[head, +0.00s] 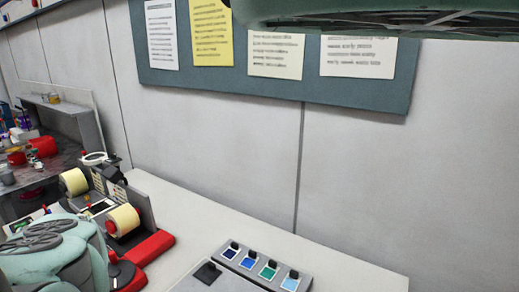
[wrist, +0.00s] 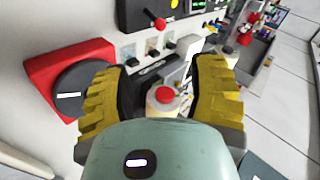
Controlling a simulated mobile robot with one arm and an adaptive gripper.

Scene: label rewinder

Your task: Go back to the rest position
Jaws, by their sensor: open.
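My gripper (wrist: 160,92) is open in the wrist view, its yellow ribbed fingers spread apart. A cream label roll (wrist: 162,105) with a red cap shows between the fingers; I cannot tell whether they touch it. The label rewinder shows in the head view with a red base (head: 154,246) and two cream rolls, one nearer (head: 124,219) and one farther (head: 73,181). In the wrist view, a black disc (wrist: 82,92) on a red plate lies left of the fingers. In the head view, my teal arm covers the near left of the machine, and the gripper fingers are not clearly visible.
A grey control box (head: 262,266) with several coloured squares sits right of the rewinder on the pale table (head: 345,270). The table beyond it is clear up to the wall. A notice board (head: 290,92) hangs there. Another bench (head: 55,165) with red items stands far left.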

